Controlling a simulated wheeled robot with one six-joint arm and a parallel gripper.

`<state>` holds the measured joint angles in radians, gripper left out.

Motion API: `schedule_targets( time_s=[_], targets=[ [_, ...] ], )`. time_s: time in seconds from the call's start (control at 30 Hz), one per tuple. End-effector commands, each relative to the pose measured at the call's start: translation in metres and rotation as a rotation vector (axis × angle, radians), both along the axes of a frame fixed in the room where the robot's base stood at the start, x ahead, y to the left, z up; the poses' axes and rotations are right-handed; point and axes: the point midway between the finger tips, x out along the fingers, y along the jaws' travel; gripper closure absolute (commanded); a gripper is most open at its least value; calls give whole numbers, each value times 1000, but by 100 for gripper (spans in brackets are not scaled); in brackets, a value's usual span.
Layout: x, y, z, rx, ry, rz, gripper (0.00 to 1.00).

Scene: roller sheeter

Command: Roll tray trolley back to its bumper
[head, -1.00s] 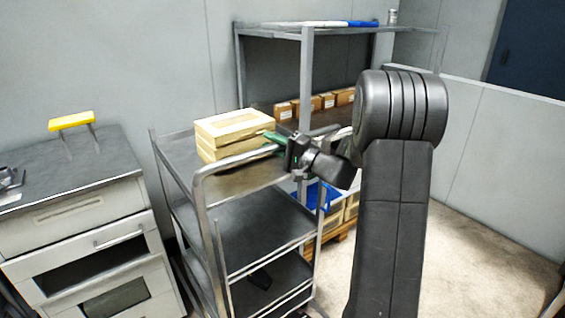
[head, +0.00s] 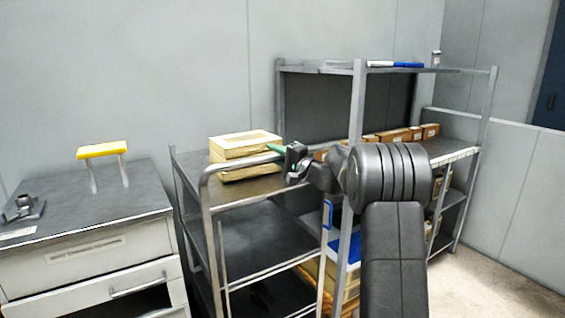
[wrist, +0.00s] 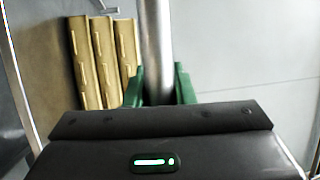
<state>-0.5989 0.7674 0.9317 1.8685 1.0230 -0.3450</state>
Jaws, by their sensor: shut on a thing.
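The tray trolley (head: 262,232) is a metal frame with dark shelves, standing between the drawer cabinet and the shelf rack in the head view. A stack of cream boxes (head: 245,172) lies on its top shelf. My gripper (head: 284,150) is at the trolley's push handle (head: 225,163), near its right end. In the wrist view the green fingers (wrist: 160,85) stand on either side of the handle's metal tube (wrist: 157,45) and are shut on it. The boxes also show in the wrist view (wrist: 98,60), left of the tube. The bumper cannot be made out.
A drawer cabinet (head: 80,240) with a yellow-handled item (head: 102,150) stands close on the left. A metal shelf rack (head: 359,100) holding small brown boxes (head: 395,136) stands to the right. Bare floor (head: 480,285) shows at the far right.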

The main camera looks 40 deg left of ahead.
Motion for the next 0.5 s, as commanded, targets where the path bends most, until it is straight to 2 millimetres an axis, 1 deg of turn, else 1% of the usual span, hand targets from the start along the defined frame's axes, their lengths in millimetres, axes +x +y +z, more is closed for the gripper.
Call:
schedule_targets(
  time_s=[0.03, 0.2, 0.33, 0.5],
  targets=[
    [2, 8, 0, 1, 0, 2, 100],
    [10, 25, 0, 0, 0, 1, 100],
    [13, 31, 0, 0, -1, 0, 100],
    [14, 35, 0, 0, 0, -1, 100]
  ],
)
